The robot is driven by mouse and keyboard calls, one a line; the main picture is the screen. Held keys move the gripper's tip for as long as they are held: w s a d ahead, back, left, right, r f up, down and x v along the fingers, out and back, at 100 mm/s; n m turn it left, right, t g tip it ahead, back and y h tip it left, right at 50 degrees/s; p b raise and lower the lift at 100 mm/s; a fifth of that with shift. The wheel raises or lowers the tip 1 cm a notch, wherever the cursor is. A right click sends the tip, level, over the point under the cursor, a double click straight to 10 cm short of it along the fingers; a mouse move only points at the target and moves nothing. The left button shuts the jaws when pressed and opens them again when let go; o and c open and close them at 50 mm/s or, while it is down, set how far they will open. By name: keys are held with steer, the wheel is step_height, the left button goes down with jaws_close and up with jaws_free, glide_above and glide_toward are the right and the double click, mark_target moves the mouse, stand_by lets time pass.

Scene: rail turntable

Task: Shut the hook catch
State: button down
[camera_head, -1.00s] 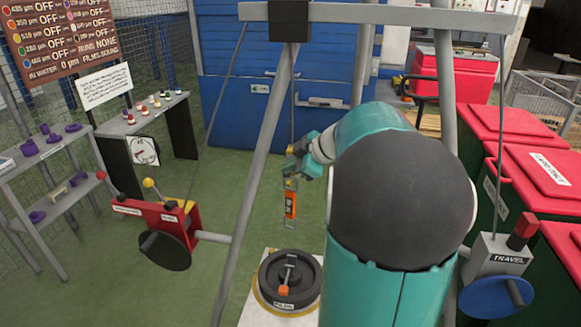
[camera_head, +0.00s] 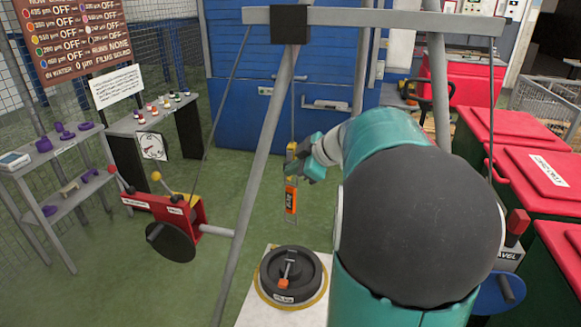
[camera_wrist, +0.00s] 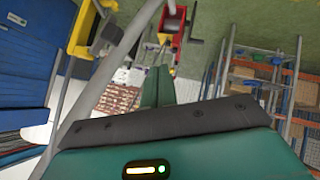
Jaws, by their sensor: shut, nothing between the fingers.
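The hanging hook piece (camera_head: 291,201) is on a thin line below the grey frame in the head view. It has a yellow upper part, an orange label and a narrow grey lower end. It hangs upright above the round black lid (camera_head: 309,272). My gripper (camera_head: 293,152) is shut and empty beside its upper part, coming from the right; I cannot tell whether they touch. The catch itself is too small to make out as open or shut.
A red winch box (camera_head: 198,208) with a dark wheel stands at left, and a blue wheel (camera_head: 497,294) at right, partly behind my arm. A grey frame leg (camera_head: 254,170) runs left of the hook. Red-lidded bins (camera_head: 535,175) stand at right.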

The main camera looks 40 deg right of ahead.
steer(key=s+r, duration=0.1)
steer(key=s, duration=0.5)
steer(key=shift+s+a, duration=0.25)
steer(key=shift+a, duration=0.15)
steer(key=shift+s+r, duration=0.1)
steer(key=shift+a, duration=0.1)
steer(key=s+a+f+m+g, duration=0.1)
steer(key=s+a+m+g, duration=0.2)
steer(key=a, duration=1.3)
steer(key=s+a+f+m+g+h, duration=0.1)
steer(key=s+a+f+m+h, duration=0.1)
steer(key=s+a+m, duration=0.4)
steer(key=s+a+f, duration=0.1)
steer(key=s+a, duration=0.1)
steer(key=a, duration=0.3)
steer(key=shift+s+a+f+h, duration=0.15)
steer(key=shift+s+a+h, duration=0.1)
steer(key=shift+s+h, duration=0.15)
